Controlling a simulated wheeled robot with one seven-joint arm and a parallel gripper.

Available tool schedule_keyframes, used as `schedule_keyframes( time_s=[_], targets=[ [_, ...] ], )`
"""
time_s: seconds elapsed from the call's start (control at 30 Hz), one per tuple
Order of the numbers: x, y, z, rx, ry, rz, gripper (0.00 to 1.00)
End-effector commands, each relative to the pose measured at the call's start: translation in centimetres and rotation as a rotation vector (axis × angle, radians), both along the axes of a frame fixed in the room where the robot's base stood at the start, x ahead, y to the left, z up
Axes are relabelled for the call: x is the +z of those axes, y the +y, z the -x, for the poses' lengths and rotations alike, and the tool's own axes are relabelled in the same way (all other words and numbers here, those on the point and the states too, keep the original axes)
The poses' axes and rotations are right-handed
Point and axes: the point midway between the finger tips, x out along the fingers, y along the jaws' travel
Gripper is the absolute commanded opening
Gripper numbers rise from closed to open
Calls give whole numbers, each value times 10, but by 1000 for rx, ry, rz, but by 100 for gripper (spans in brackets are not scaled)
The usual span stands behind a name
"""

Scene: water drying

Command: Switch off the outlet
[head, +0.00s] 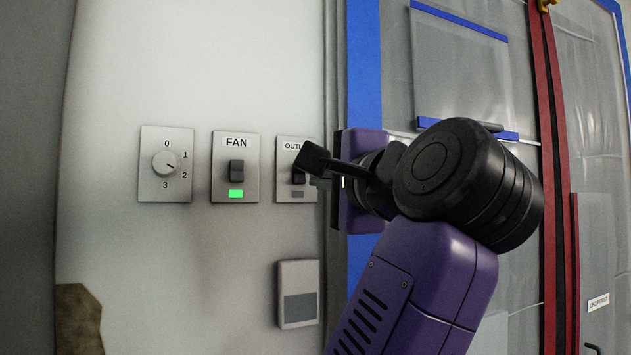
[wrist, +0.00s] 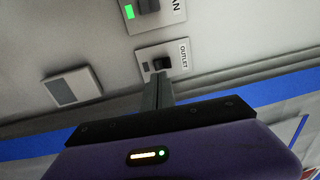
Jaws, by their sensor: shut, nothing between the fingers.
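The OUTLET switch plate (head: 283,180) is on the pale wall, right of the FAN plate, partly hidden by my gripper in the head view. It has a dark rocker switch (wrist: 161,64) and a small indicator (head: 297,194) below it that looks grey and unlit. In the wrist view the plate (wrist: 182,61) shows its label, with the switch just beyond my fingertips. My gripper (head: 314,160) is shut and empty, its dark fingers in front of the plate. It also shows in the wrist view (wrist: 160,80). I cannot tell whether the tips touch the switch.
The FAN plate (head: 221,172) has a dark switch and a lit green indicator. A grey box (head: 298,268) sits lower on the wall. A blue-edged panel (head: 362,60) stands to the right.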

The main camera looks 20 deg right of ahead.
Motion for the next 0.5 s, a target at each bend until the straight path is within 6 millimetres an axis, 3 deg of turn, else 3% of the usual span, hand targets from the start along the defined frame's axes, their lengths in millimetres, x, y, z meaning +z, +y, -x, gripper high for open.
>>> schedule_keyframes(
  time_s=[0.3,0.5],
  targets=[
    [-6,0,48,0,-2,-1,0],
    [-8,1,64,1,0,-1,0]
  ],
)
